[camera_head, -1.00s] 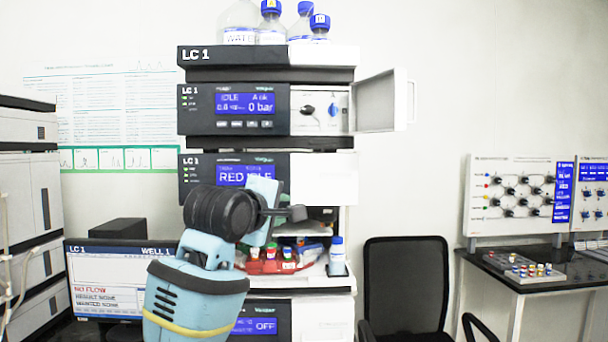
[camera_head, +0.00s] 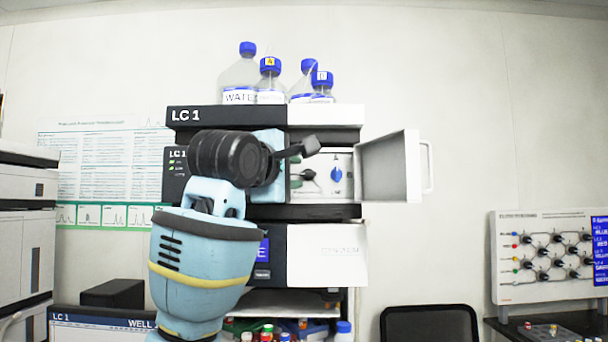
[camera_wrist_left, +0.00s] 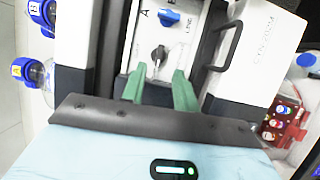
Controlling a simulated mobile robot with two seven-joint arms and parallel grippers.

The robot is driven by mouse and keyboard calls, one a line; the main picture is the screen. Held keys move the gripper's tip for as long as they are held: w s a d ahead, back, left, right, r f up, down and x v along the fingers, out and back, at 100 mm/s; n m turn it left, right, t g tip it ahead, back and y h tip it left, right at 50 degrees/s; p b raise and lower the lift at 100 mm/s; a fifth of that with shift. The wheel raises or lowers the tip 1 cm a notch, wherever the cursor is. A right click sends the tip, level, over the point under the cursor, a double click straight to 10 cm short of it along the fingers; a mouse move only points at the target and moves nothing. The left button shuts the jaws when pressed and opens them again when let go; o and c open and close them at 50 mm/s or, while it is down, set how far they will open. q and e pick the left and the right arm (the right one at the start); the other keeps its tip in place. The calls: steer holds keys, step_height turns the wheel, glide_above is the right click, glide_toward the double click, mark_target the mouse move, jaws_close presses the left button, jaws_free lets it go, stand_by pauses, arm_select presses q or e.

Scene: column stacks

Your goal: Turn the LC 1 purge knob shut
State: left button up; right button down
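The open pump compartment of the LC 1 stack holds a black knob (camera_head: 308,175) and a blue knob (camera_head: 337,173). I cannot read which one is labelled purge. My left gripper (camera_head: 297,184) is just left of the black knob in the head view, its fingers partly hidden by its body. In the left wrist view my left gripper (camera_wrist_left: 159,82) has two green fingers apart, with nothing between their pads. The black knob (camera_wrist_left: 158,55) is just beyond and between the fingertips; contact is not visible. The blue knob (camera_wrist_left: 168,18) is farther out. My right gripper is not in view.
Bottles (camera_head: 240,75) stand on top of the stack. A chair back (camera_head: 428,325) is lower right. The air right of the door is clear.

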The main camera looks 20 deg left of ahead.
mark_target(306, 174)
arm_select(q)
steer(key=shift+w+d+r, duration=0.1)
steer(key=shift+w+d, duration=0.05)
steer(key=shift+w, duration=1.15)
steer(key=shift+w+d, duration=0.15)
steer(key=shift+w, duration=1.1)
jaws_close()
